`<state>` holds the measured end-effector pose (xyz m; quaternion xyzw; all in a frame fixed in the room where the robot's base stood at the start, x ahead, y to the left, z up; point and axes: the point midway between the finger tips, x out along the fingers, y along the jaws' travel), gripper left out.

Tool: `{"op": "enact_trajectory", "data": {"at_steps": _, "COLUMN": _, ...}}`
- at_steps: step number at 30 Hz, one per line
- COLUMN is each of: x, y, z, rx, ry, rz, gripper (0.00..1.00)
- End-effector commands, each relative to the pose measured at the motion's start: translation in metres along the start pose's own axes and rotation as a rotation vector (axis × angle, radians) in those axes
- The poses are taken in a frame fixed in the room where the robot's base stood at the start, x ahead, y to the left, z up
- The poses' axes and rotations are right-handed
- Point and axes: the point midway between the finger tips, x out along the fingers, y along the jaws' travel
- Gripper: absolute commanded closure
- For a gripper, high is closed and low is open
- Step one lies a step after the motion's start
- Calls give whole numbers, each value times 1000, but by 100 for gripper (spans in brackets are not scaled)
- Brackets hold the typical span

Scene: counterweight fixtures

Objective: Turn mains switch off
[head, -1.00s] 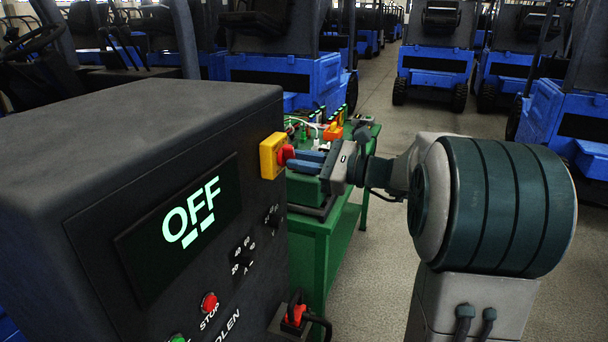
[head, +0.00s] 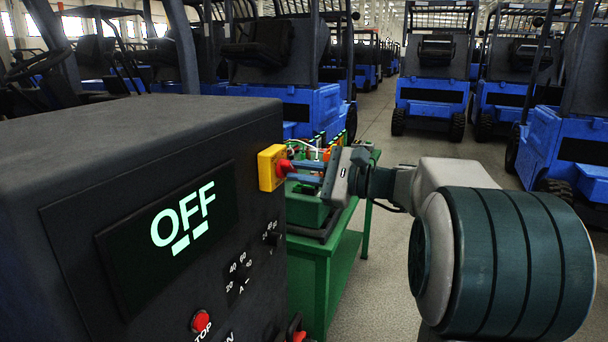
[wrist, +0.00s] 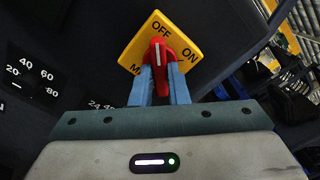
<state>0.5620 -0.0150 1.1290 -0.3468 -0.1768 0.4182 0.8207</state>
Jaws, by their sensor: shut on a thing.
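The mains switch is a red rotary knob (wrist: 160,58) on a yellow square plate (head: 270,168) at the right edge of the dark charger cabinet's front. In the wrist view the plate (wrist: 138,42) carries the words OFF and ON, and the knob's white line points up toward OFF. My gripper (wrist: 160,82) has its two blue fingers shut on the red knob, one on each side. In the head view my gripper (head: 298,172) reaches the knob from the right. The cabinet's display (head: 180,225) reads OFF.
The dark cabinet (head: 130,125) fills the left, with a red STOP button (head: 201,321) and dials below the display. A green workbench (head: 312,255) with items on top stands behind my gripper. Blue forklifts (head: 432,92) stand behind. Floor is clear at centre right.

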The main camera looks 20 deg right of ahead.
Motion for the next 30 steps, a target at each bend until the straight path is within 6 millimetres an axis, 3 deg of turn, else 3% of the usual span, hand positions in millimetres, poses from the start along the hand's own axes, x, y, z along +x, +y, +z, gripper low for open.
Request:
{"op": "enact_trajectory", "data": {"at_steps": 6, "x": 1, "y": 1, "z": 1, "rx": -2, "ry": -4, "rz": 5, "gripper": 100}}
{"op": "enact_trajectory", "data": {"at_steps": 7, "x": 1, "y": 1, "z": 1, "rx": -2, "ry": -4, "rz": 5, "gripper": 83}}
{"op": "enact_trajectory", "data": {"at_steps": 9, "x": 1, "y": 1, "z": 1, "rx": -2, "ry": -3, "rz": 4, "gripper": 64}}
{"op": "enact_trajectory", "data": {"at_steps": 20, "x": -5, "y": 0, "z": -1, "rx": 0, "ry": 2, "rz": -1, "gripper": 64}}
{"op": "enact_trajectory", "data": {"at_steps": 25, "x": -30, "y": -1, "z": -1, "rx": 0, "ry": 4, "rz": -5, "gripper": 64}}
{"op": "enact_trajectory", "data": {"at_steps": 30, "x": -70, "y": -1, "z": -1, "rx": 0, "ry": 5, "rz": -5, "gripper": 64}}
